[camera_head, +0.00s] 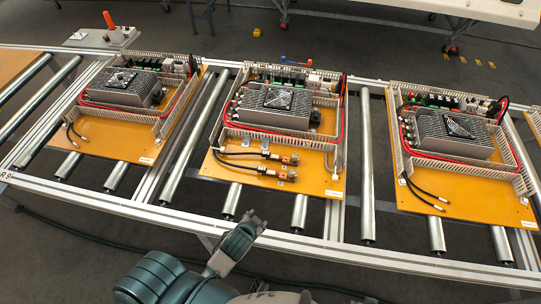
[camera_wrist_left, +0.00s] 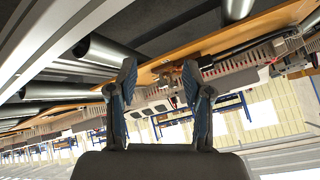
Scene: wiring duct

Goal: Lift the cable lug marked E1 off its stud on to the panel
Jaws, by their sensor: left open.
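The middle orange panel (camera_head: 318,190) has two black cables near its front edge, ending in orange and metal lug ends: an upper one (camera_head: 285,159) and a lower one (camera_head: 284,175). The marking E1 is too small to read, and I cannot tell how the lugs sit on their studs. My left gripper (camera_head: 252,224) is in front of the conveyor's front rail, nearer than the panel and apart from the lugs. In the left wrist view my left gripper (camera_wrist_left: 158,85) has its two fingers apart with nothing held between them. My right gripper is not in view.
Similar panels stand left (camera_head: 90,138) and right (camera_head: 470,205), each with a finned grey box and slotted ducts. The middle finned box (camera_head: 265,113) and duct walls rise behind the lugs. Bare metal rollers (camera_head: 367,190) lie between panels.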

